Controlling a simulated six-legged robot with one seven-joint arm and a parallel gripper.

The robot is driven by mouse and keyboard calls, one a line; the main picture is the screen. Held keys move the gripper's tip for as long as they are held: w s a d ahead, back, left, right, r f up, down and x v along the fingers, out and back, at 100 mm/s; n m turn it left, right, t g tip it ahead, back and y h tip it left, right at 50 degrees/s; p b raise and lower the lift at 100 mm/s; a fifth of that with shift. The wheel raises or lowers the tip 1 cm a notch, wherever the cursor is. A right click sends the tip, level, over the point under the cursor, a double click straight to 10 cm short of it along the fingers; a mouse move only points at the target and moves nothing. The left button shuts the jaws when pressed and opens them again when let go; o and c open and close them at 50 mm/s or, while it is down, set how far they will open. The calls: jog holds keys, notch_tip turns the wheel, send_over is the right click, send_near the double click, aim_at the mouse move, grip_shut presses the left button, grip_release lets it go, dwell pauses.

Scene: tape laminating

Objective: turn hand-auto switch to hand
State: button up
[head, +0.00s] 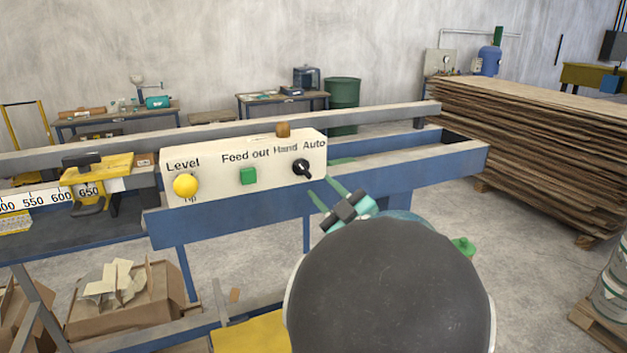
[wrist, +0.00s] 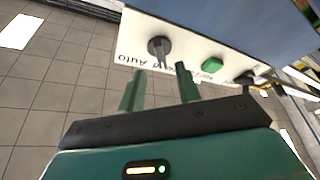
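The hand-auto switch (head: 302,168) is a black rotary knob at the right end of a white control box, under the printed words "Hand" and "Auto". In the wrist view the switch (wrist: 158,46) lies just beyond my fingertips. I cannot tell for sure which word its handle points to. My gripper (head: 321,187) has two green fingers, spread apart with nothing between them, just below and right of the switch. In the wrist view my gripper (wrist: 159,76) is open toward the box, and a gap shows between fingers and knob.
The control box (head: 215,184) also carries a yellow knob (head: 185,185) marked "Level" and a green button (head: 248,176) marked "Feed out". A board stack (head: 530,140) stands at the right.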

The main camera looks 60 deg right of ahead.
jog(key=v, duration=0.8)
jog(key=w+a+m+g+h, duration=0.2)
jog(key=w+m+g+h, duration=0.15)
jog(key=w, duration=0.65)
jog(key=w+a+f+m+g+y, duration=0.25)
jog(key=w+a+g, duration=0.2)
jog(key=a, duration=0.55)
jog(key=s+a+f+g+y, duration=0.2)
jog(key=s+a, duration=0.1)
jog(key=a, duration=0.5)
jog(key=s+a+f+n+g+y, duration=0.1)
jog(key=s+a+f+g+y, duration=0.1)
jog(key=a, duration=0.7)
jog(key=s+a+f+g+y, duration=0.2)
jog(key=s+a+g+y, duration=0.1)
jog(key=a, duration=0.6)
jog(key=shift+s+f+n, duration=0.2)
jog(key=shift+s+n, duration=0.2)
